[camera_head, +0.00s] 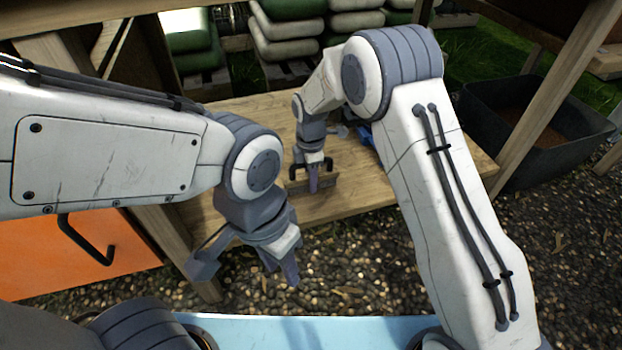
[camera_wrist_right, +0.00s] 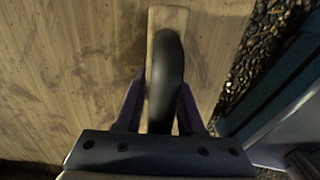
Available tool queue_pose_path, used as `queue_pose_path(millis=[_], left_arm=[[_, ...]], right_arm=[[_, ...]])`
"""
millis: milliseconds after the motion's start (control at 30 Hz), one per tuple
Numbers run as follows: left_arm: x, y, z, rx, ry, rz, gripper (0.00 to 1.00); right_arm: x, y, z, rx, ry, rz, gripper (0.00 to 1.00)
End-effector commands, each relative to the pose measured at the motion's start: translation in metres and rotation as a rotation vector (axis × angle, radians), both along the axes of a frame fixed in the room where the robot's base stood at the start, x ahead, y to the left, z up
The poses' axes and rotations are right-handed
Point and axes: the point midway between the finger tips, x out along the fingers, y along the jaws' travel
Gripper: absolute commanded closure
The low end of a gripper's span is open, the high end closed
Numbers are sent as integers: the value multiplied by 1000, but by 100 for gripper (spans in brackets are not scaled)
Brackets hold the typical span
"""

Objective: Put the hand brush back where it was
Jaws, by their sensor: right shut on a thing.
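The hand brush has a wooden block (camera_wrist_right: 168,16) and a black arched handle (camera_wrist_right: 167,75). In the head view its block (camera_head: 328,182) is near the front edge of the wooden table (camera_head: 400,196). My right gripper (camera_head: 313,186) points down and is shut on the handle; its purple fingers sit on both sides of the handle in the right wrist view (camera_wrist_right: 160,105). I cannot tell whether the brush touches the table. My left gripper (camera_head: 282,274) hangs in front of the table's front edge, empty, with its fingers apart.
A blue object (camera_head: 365,134) lies on the table behind my right arm, partly hidden. A black tub (camera_head: 540,135) stands at the right. Stacked sacks (camera_head: 285,35) are at the back. An orange panel (camera_head: 75,255) with a black handle is at the left. The table's left part is bare.

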Motion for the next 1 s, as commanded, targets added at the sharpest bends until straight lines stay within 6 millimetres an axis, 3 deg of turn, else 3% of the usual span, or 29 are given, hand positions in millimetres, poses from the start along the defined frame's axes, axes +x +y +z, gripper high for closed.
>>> queue_pose_path(millis=[67,100,167,200,567,800,1000], left_arm=[[0,0,1,0,0,0,60],[0,0,1,0,0,0,60],[0,0,1,0,0,0,60],[0,0,1,0,0,0,60],[0,0,-1,0,0,0,60],[0,0,-19,0,0,0,60],[0,0,19,0,0,0,60]], right_arm=[[0,0,-3,0,1,0,100],[0,0,-3,0,1,0,59],[0,0,-3,0,1,0,36],[0,0,-3,0,1,0,33],[0,0,-4,0,0,0,33],[0,0,-7,1,-2,0,33],[-1,0,37,0,0,0,33]])
